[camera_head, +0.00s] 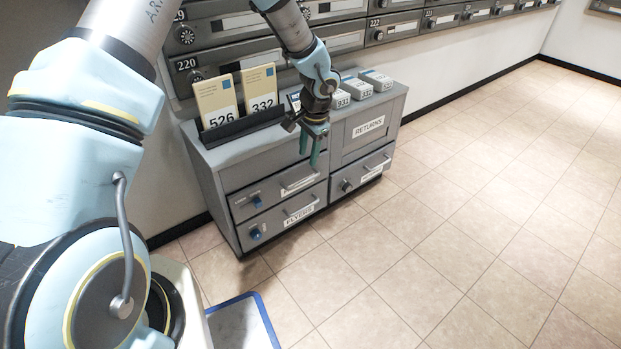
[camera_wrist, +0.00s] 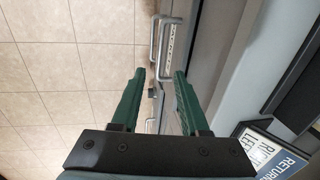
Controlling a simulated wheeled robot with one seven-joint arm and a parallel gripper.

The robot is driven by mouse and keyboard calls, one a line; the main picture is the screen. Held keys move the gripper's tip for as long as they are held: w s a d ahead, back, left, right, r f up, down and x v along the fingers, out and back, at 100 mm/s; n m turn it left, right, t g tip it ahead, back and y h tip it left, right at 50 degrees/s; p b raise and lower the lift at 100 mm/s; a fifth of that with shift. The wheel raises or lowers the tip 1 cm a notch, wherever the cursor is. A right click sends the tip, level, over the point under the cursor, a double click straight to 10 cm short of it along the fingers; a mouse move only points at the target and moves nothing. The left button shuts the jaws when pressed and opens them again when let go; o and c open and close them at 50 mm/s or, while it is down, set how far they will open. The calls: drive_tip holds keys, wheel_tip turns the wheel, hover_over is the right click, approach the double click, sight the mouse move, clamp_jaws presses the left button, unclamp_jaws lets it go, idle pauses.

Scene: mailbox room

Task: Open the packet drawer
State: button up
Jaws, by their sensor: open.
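A grey cabinet (camera_head: 220,153) has two stacked drawers on its left side. The upper left drawer (camera_head: 270,187) is shut and has a bar handle (camera_head: 300,184); its label is too small to read, so I cannot tell whether it is the packet drawer. The lower left drawer (camera_head: 279,219), labelled FLYERS, is also shut. My gripper (camera_head: 313,154) has green fingers, open and empty, pointing down in front of the cabinet's upper front. In the wrist view, a bar handle (camera_wrist: 155,48) with a white label lies just beyond the open fingertips (camera_wrist: 160,74), apart from them.
A RETURNS panel (camera_head: 368,127) sits above a shut right drawer (camera_head: 360,172). Numbered packets (camera_head: 262,90) stand in a dark rack on top, beside several small boxes (camera_head: 357,88). Wall mailboxes (camera_head: 215,35) are behind.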

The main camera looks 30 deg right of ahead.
sight(304, 183)
drive_tip(key=f+b, duration=0.1)
drive_tip(key=f, duration=0.2)
drive_tip(key=w+f+b, duration=0.1)
drive_tip(key=f, duration=0.2)
drive_tip(key=w+f, duration=0.1)
drive_tip(key=f, duration=0.2)
drive_tip(key=shift+a+f+b, duration=0.25)
drive_tip(key=shift+f+b, duration=0.15)
clamp_jaws()
drive_tip(key=shift+s, duration=0.1)
idle(0.9)
